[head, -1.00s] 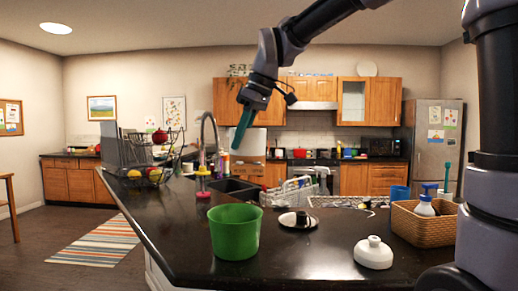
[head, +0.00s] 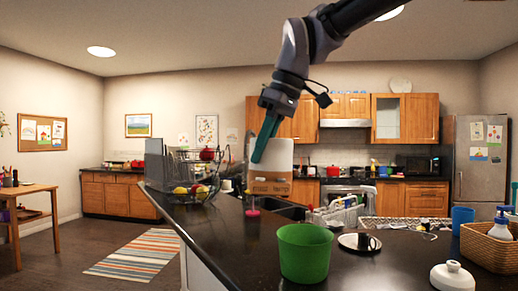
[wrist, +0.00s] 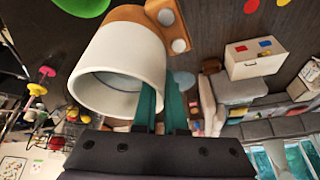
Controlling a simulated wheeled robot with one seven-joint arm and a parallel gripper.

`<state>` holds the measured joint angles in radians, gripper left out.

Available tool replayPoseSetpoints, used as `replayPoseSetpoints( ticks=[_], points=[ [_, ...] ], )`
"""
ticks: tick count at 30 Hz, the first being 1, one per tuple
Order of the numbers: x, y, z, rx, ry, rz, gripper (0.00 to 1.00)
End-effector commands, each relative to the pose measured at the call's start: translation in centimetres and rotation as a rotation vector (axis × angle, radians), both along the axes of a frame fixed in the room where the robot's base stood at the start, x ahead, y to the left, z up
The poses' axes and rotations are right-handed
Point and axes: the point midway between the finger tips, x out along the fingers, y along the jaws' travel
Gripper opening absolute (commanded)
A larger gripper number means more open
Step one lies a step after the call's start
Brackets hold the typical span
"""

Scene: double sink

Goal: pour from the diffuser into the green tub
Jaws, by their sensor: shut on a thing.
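The diffuser (head: 272,156) is a white, cup-like vessel with a wood-brown base, held in the air with its base down and looking about upright. In the wrist view, the diffuser (wrist: 125,62) shows its wide round mouth, and its inside looks pale. My gripper (head: 264,142), with teal fingers, is shut on the diffuser's side; the fingers also show in the wrist view. The green tub (head: 305,253) stands open-topped on the dark counter, lower and a little right of my gripper in the head view. Its inside bottom is hidden.
A white knobbed pot (head: 453,277) and a plate (head: 360,242) with a dark object lie right of the tub. A wicker basket (head: 487,248) with bottles stands farther right. A wire fruit rack (head: 190,180) and the sink lie behind. Counter left of the tub is clear.

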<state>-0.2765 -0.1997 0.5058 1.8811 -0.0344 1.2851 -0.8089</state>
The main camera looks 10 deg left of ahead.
Motion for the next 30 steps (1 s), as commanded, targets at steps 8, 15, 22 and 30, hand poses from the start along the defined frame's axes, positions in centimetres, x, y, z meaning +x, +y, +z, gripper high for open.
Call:
replayPoseSetpoints(
  ticks=[8, 15, 22, 30],
  points=[
    [1.0, -0.8, -0.5, 0.039, 0.046, -0.002, 0.0],
    [1.9, -1.4, -1.0, 0.069, 0.089, -0.002, 0.0],
    [2.7, -2.0, -1.4, 0.102, 0.126, -0.002, 0.0],
    [3.6, -2.8, -2.0, 0.134, 0.174, -0.002, 0.0]
  ],
)
